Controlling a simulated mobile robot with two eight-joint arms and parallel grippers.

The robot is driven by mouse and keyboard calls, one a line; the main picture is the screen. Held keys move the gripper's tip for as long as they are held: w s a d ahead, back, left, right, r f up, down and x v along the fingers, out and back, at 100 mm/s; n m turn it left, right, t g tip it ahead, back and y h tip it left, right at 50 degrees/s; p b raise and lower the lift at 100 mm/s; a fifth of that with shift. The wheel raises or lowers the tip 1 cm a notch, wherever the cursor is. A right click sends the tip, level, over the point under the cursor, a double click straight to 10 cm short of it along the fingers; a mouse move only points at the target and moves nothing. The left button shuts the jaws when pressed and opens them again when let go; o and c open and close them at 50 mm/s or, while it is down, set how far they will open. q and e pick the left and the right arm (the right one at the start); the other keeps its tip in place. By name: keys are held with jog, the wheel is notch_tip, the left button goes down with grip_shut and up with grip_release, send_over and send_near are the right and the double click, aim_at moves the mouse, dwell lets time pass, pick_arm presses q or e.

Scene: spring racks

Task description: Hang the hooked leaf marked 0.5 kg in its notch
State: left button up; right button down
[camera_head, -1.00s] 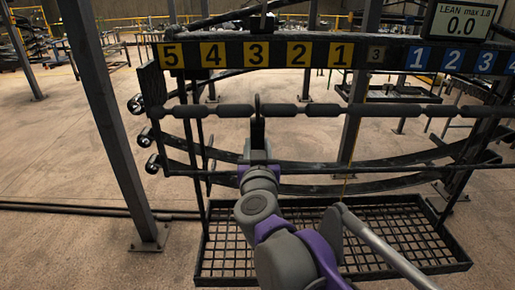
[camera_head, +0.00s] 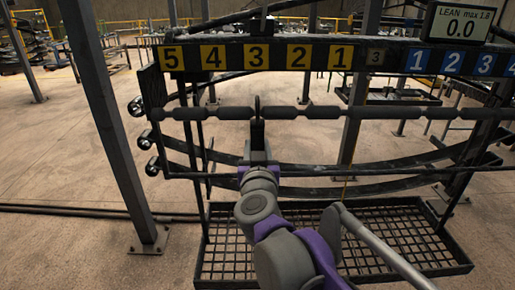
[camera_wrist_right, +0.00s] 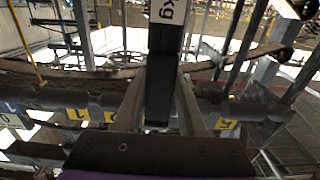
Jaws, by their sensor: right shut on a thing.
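My right gripper (camera_head: 258,158) is at the rack in the head view, its arm coming up from the bottom. It is shut on a dark upright leaf (camera_head: 257,130), whose top reaches the black notched rail (camera_head: 322,111) below the yellow 3 and 2 plates. I cannot tell whether its hook rests on the rail or is just beside it. In the right wrist view the leaf (camera_wrist_right: 161,80) stands between the fingers (camera_wrist_right: 159,108). Its white label ends in "kg"; the number is cut off. My left gripper is not in view.
The sign board has yellow plates (camera_head: 251,55) at left and blue plates (camera_head: 451,63) at right. A display (camera_head: 460,23) reads LEAN 0.0, max 1.8. Curved dark leaves (camera_head: 340,188) span the rack behind my arm. A mesh tray (camera_head: 400,235) lies below. A grey post (camera_head: 105,120) stands left.

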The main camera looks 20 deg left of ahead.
jog(key=shift+x, duration=1.9)
jog(key=shift+f, duration=0.15)
jog(key=shift+f+b, duration=0.65)
jog(key=shift+f, duration=0.45)
jog(key=shift+c, duration=2)
grip_release()
jog(key=p+v, duration=0.1)
jog(key=v, duration=1.9)
jog(key=shift+s+d, duration=0.15)
jog(key=shift+s, duration=0.2)
